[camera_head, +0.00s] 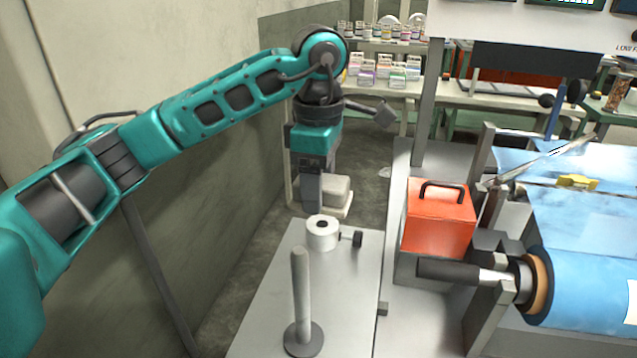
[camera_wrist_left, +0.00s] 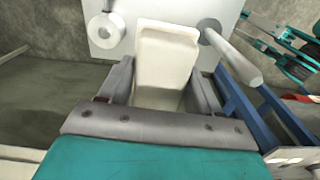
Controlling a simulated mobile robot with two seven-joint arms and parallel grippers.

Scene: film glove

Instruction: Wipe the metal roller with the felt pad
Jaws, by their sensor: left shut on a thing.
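My left gripper (camera_head: 312,190) points down beyond the far end of a pale metal table. It is shut on an off-white block, which looks like the felt pad (camera_head: 338,190). In the left wrist view the pad (camera_wrist_left: 166,55) sits between the two grey fingers of the gripper (camera_wrist_left: 155,95). The pad is apart from the machine at the right. A shiny slanted bar (camera_head: 548,162) lies over the blue film there; I cannot tell whether it is the metal roller. My right gripper is out of view.
The pale table (camera_head: 262,300) carries a white roll (camera_head: 321,234) with a black knob and an upright grey post (camera_head: 301,285). An orange-red box (camera_head: 438,222) stands right of it, beside a blue film roll (camera_head: 590,290). Shelves with jars stand behind. A wall runs along the left.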

